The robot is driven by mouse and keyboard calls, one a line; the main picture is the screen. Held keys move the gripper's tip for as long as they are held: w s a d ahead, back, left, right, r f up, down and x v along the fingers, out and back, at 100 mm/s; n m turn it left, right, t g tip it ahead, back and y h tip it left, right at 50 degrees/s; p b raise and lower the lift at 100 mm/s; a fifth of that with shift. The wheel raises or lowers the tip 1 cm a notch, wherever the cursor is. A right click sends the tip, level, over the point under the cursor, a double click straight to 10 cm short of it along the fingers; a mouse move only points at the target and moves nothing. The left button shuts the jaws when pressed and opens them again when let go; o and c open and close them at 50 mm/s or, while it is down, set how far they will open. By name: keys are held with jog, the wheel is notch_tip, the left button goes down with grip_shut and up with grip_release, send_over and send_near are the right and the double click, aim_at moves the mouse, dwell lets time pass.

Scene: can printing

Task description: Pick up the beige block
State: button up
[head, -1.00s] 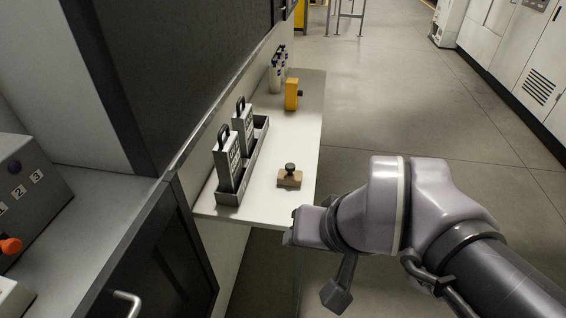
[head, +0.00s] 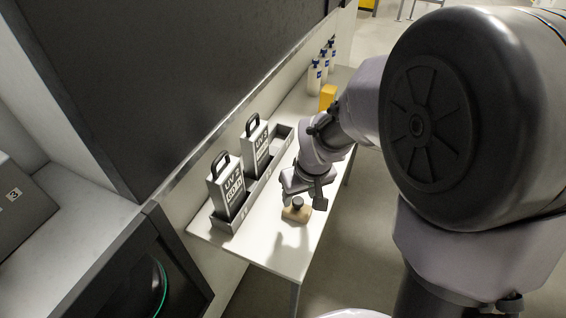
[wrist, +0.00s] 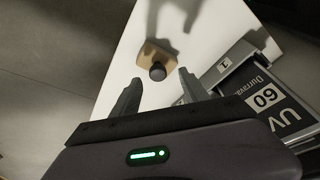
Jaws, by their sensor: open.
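The beige block (head: 290,214) has a dark round knob on top and sits on the white table (head: 262,252) near its front end. It also shows in the wrist view (wrist: 150,58), just beyond the fingertips and roughly between their lines. My gripper (head: 303,200) is above the block, pointing down, with its fingers partly hiding it in the head view. In the wrist view my gripper (wrist: 158,88) has its two fingers spread apart with nothing between them.
A grey tray (head: 232,224) left of the block holds two upright UV cartridges (head: 228,190) with black handles. One cartridge (wrist: 268,100) is close to the right finger in the wrist view. A yellow object (head: 327,96) and several white bottles (head: 316,76) stand farther back.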

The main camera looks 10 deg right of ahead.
aim_at(298, 201)
jog(key=b+x, duration=0.1)
jog(key=x, duration=0.1)
jog(key=b+x, duration=0.2)
jog(key=x, duration=0.1)
jog(key=shift+w+d+f, duration=0.2)
jog(key=shift+w+f, duration=0.05)
jog(key=shift+w, duration=0.05)
jog(key=shift+s+r, duration=0.1)
grip_shut()
jog(key=p+v, duration=0.1)
jog(key=v, duration=0.1)
jog(key=p+v, duration=0.1)
jog(key=v, duration=0.1)
jog(key=shift+a+p, duration=0.25)
jog(key=shift+p, duration=0.15)
jog(key=s+a+b, duration=0.2)
jog(key=s, duration=0.5)
jog(key=s+a+r+b, duration=0.1)
jog(key=s+a+b, duration=0.1)
jog(key=s, duration=0.5)
jog(key=shift+a+b, duration=0.35)
jog(key=shift+b, duration=0.25)
